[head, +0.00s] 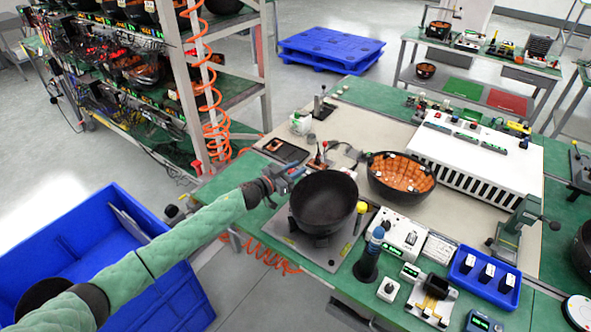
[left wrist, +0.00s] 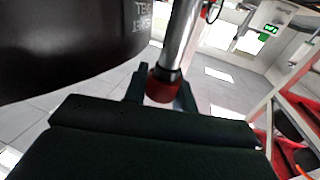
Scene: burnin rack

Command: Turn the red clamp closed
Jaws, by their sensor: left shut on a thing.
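The red clamp (left wrist: 160,87) shows in the left wrist view as a red end on a bright metal rod. My left gripper (left wrist: 161,92) has a finger on each side of the red end and is shut on it. In the head view my left gripper (head: 293,174) is at the left rim of a black bowl (head: 324,200), and the red clamp is hidden or too small to make out there. The bowl stands on a grey plate (head: 325,258); its dark side (left wrist: 65,45) fills the upper left of the wrist view. My right gripper is not in view.
A yellow-topped clamp (head: 361,208) stands right of the bowl. An orange-lined bowl (head: 401,178) is behind it to the right. A dark bottle (head: 368,262) and small devices crowd the front right. A blue bin (head: 190,283) is at lower left, a rack (head: 186,90) behind.

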